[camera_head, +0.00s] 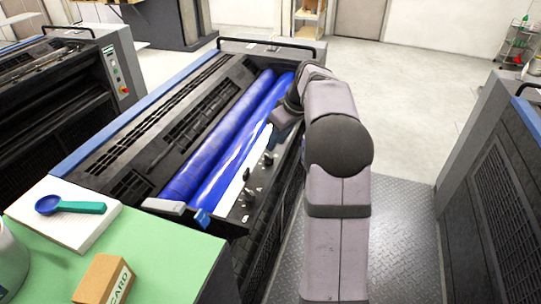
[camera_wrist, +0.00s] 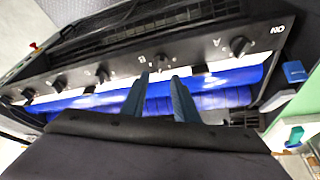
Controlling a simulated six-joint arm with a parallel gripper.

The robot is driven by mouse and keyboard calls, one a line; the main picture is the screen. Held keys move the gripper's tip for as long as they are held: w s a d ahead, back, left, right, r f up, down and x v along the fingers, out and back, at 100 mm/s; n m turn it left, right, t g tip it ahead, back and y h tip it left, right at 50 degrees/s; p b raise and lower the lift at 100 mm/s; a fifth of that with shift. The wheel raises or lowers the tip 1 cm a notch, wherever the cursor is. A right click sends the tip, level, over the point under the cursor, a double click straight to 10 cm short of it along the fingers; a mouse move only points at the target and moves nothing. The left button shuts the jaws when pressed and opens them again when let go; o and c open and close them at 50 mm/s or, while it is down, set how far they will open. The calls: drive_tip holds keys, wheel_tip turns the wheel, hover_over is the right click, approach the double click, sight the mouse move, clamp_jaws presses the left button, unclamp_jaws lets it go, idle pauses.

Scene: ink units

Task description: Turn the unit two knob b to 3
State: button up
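The row of black knobs runs along the dark panel of the ink unit (camera_head: 110,165). In the wrist view, the knob beside the letter B (camera_wrist: 160,62) lies just beyond and between my fingertips. Its pointer setting is too small to read. My gripper (camera_wrist: 159,77) is open, with its two blue-grey fingers apart on either side of that knob's line; I cannot tell whether they touch it. The knob beside the letter A (camera_wrist: 240,46) is to the right. In the head view, my gripper is over the unit's far end, its fingers mostly hidden by my arm.
Blue rollers (camera_head: 222,140) lie beside the panel. More knobs (camera_wrist: 102,75) continue left. A green-topped table (camera_head: 170,250) holds a cardboard box (camera_head: 104,280) and a blue-green scoop (camera_head: 70,206). Another unit (camera_head: 500,170) stands right, across a metal floor plate (camera_head: 400,240).

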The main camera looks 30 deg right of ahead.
sight(269, 156)
drive_tip(key=shift+p+x, duration=1.05)
drive_tip(key=shift+x, duration=2.6)
clamp_jaws()
